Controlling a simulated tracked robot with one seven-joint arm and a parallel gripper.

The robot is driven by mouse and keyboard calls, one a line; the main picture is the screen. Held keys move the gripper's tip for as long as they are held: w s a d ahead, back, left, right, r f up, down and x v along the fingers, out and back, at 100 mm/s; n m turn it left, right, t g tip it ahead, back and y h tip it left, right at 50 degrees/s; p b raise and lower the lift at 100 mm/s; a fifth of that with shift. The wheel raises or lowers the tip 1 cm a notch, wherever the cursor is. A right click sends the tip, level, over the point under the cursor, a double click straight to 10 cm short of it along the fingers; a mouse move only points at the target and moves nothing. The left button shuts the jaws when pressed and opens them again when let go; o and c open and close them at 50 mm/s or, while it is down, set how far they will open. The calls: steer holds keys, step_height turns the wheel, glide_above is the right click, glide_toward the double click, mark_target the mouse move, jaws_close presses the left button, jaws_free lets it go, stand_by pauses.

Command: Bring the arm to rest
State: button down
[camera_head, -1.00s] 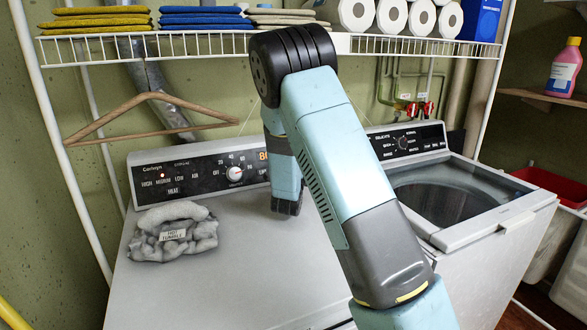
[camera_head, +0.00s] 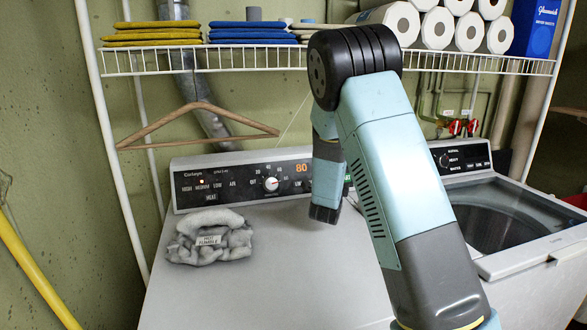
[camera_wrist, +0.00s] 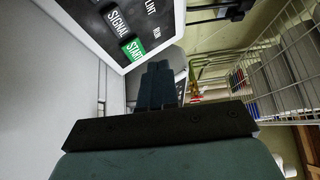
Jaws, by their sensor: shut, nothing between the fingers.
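My arm (camera_head: 385,165) rises from the bottom right, bends at a black joint high up in front of the wire shelf, and comes down over the dryer (camera_head: 270,265) by its control panel. My gripper's end is hidden behind the arm in the head view. In the wrist view my gripper (camera_wrist: 160,72) shows two dark fingers shut together with nothing between them. The green START label (camera_wrist: 132,49) on a control panel is just left of the fingertips. I cannot tell whether they touch the panel.
A grey lint-like bundle with a tag (camera_head: 208,238) lies on the dryer's left. A wooden hanger (camera_head: 200,125) hangs under the wire shelf (camera_head: 230,62), which carries folded cloths and paper rolls (camera_head: 400,20). An open-topped washer (camera_head: 500,215) stands at right. The dryer's front top is bare.

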steer(key=s+a+r+n+g+y, duration=0.2)
steer(key=s+r+n+g+y, duration=0.45)
steer(key=s+r+n, duration=0.9)
steer(key=s+d+n+g, duration=0.2)
steer(key=s+n+g, duration=0.2)
steer(key=s, duration=2.7)
steer(key=n, duration=0.3)
steer(key=shift+s+d, duration=0.2)
steer(key=shift+s, duration=0.2)
